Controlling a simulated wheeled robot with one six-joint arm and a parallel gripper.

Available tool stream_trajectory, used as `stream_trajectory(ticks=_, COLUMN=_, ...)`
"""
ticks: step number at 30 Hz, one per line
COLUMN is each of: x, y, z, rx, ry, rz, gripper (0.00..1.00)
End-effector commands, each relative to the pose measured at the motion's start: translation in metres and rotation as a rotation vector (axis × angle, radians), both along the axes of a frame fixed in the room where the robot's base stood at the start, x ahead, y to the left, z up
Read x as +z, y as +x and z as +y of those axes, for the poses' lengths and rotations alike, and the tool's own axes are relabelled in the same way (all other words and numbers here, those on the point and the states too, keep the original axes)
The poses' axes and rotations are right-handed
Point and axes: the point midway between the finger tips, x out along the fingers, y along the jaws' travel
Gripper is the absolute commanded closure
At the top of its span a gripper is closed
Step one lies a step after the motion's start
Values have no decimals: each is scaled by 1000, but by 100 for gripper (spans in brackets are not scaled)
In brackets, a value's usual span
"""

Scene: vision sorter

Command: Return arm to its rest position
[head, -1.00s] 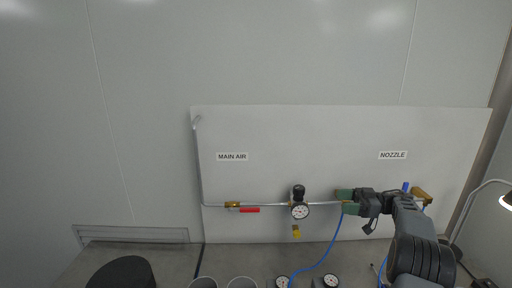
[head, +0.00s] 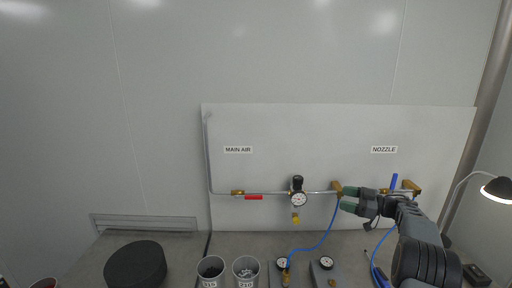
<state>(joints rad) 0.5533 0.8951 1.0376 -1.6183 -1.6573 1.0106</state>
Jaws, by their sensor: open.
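My gripper (head: 349,198) is in the head view at the right of the panel, at the end of my dark arm (head: 412,232). Its two green-tipped fingers point left and are apart, with nothing seen between them. The fingers overlap the pipe end near a brass fitting (head: 336,187) in the picture; I cannot tell whether they touch it. My forearm hides part of the panel's lower right and the bench below it.
A white panel (head: 300,140) carries a red-handled valve (head: 252,197), a gauge (head: 299,199) and a blue-handled valve (head: 393,183). Below stand two cups (head: 246,272), a black round object (head: 135,264) and small gauges (head: 326,263). A blue hose (head: 322,243) hangs down. A lamp (head: 497,189) is at right.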

Motion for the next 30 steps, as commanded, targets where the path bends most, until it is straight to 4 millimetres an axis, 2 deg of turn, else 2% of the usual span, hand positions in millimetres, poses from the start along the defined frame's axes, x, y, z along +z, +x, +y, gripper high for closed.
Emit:
stream_trajectory(ticks=5, x=-17, y=30, z=-22, rx=-248, ry=-12, rz=-41, gripper=31)
stream_trajectory(ticks=11, x=-23, y=59, z=-62, rx=-670, ry=-80, rz=-49, gripper=31)
stream_trajectory(ticks=14, x=-22, y=59, z=-84, rx=-933, ry=-152, rz=10, gripper=31)
stream_trajectory(ticks=16, x=-24, y=48, z=-95, rx=-1100, ry=-212, rz=90, gripper=31)
stream_trajectory(ticks=20, x=-31, y=3, z=-95, rx=-1337, ry=-331, rz=313, gripper=31)
stream_trajectory(ticks=23, x=-41, y=-52, z=-74, rx=-1440, ry=-420, rz=546, gripper=31)
stream_trajectory(ticks=26, x=-50, y=-121, z=-35, rx=-1457, ry=-496, rz=805, gripper=31)
stream_trajectory(ticks=30, x=-59, y=-212, z=30, rx=-1370, ry=-557, rz=1097, gripper=31)
